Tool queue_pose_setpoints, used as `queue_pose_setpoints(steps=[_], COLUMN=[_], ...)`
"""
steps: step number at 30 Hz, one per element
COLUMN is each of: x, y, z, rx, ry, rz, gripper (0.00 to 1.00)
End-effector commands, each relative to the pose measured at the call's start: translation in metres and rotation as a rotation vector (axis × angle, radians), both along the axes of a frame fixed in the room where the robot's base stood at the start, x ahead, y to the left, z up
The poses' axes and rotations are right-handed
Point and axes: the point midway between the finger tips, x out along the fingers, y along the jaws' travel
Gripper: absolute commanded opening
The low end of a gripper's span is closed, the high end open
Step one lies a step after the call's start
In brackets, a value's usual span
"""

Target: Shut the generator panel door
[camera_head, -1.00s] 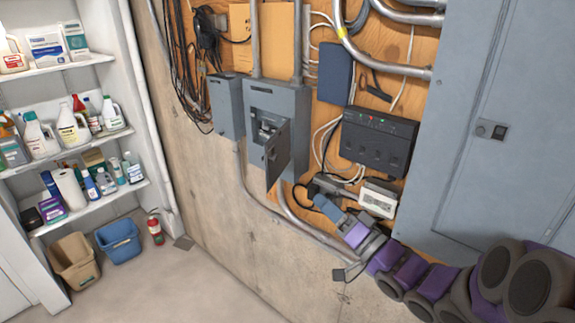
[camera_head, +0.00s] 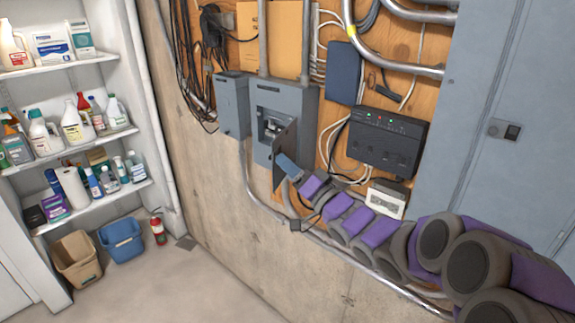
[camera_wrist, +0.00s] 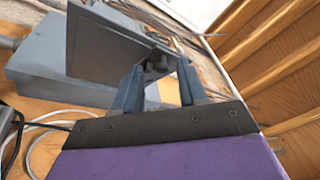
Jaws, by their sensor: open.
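The generator panel (camera_head: 291,101) is a grey box on the wall, with its switch showing in the opening. Its small dark door (camera_head: 286,142) stands open, swung out to the right side of the box. My gripper (camera_head: 287,167) is at the lower part of the door, in front of the box. In the wrist view, the door (camera_wrist: 100,45) stands out from the grey box (camera_wrist: 45,72), just beyond the fingers. My gripper (camera_wrist: 158,78) is open there, its two blue-grey fingers apart. I cannot tell whether a finger touches the door.
A black control box (camera_head: 377,142) and a white device (camera_head: 386,199) are mounted right of the panel. A large grey cabinet (camera_head: 490,90) is farther right. Conduits and cables run around the panel.

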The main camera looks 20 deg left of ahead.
Motion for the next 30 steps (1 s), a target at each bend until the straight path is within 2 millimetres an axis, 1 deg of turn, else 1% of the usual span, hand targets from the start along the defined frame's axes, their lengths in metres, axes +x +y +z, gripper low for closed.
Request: queue_pose_setpoints(steps=[3, 14, 27, 30], x=[0.0035, 0.0057, 0.0064, 0.0068], y=[0.0064, 0.0074, 0.0093, 0.0092], z=[0.0027, 0.0047, 0.0033, 0.0026], rx=[0.002, 0.003, 0.000, 0.000], ry=[-0.001, -0.001, 0.000, 0.002], rz=[0.001, -0.001, -0.001, -0.002], gripper=[0.42, 0.42, 0.00, 0.00])
